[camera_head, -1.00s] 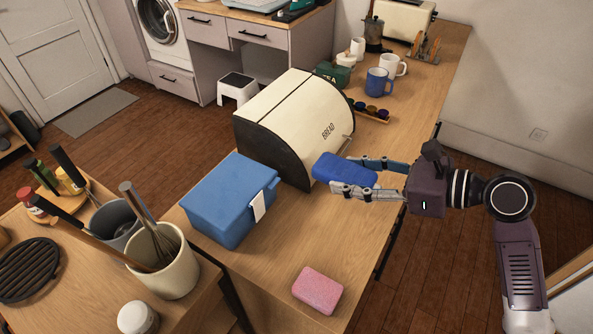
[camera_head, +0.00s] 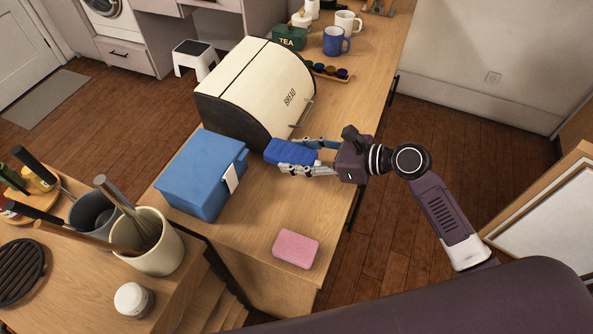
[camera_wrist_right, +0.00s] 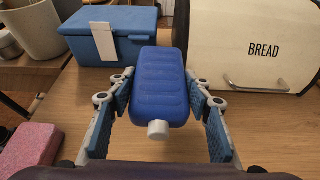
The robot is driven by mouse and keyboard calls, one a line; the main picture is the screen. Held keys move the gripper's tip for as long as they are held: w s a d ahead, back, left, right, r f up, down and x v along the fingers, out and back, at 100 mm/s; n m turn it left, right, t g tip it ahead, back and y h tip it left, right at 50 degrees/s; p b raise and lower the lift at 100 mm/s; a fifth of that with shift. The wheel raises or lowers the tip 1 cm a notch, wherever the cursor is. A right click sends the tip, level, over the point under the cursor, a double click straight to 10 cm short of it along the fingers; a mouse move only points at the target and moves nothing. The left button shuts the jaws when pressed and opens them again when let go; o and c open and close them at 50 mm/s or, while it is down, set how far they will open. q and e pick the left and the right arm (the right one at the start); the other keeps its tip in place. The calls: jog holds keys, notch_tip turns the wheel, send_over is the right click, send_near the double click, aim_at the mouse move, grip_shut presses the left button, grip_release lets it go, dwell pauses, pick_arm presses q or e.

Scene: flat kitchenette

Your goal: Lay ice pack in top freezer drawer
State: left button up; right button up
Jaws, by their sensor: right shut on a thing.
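A blue ice pack (camera_head: 290,151) with a ribbed face and a white cap is held in my right gripper (camera_head: 300,156). In the right wrist view the ice pack (camera_wrist_right: 160,85) lies between the two fingers of the gripper (camera_wrist_right: 160,110), its cap towards the wrist. It is over the wooden counter, between the bread box and the pink sponge. My left gripper is not in view. No freezer or freezer drawer can be made out in these views.
A blue lidded box (camera_head: 197,178) and a cream bread box (camera_head: 262,85) stand left of and behind the gripper. A pink sponge (camera_head: 296,248) lies near the counter's front. A utensil crock (camera_head: 158,258) stands at the lower left. Mugs and a tea tin (camera_head: 289,38) stand at the back.

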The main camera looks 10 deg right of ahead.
aim_at(297, 179)
jog(key=shift+f, duration=3.45)
jog(key=o, duration=1.5)
jog(key=shift+f, duration=0.2)
jog(key=shift+o, duration=0.2)
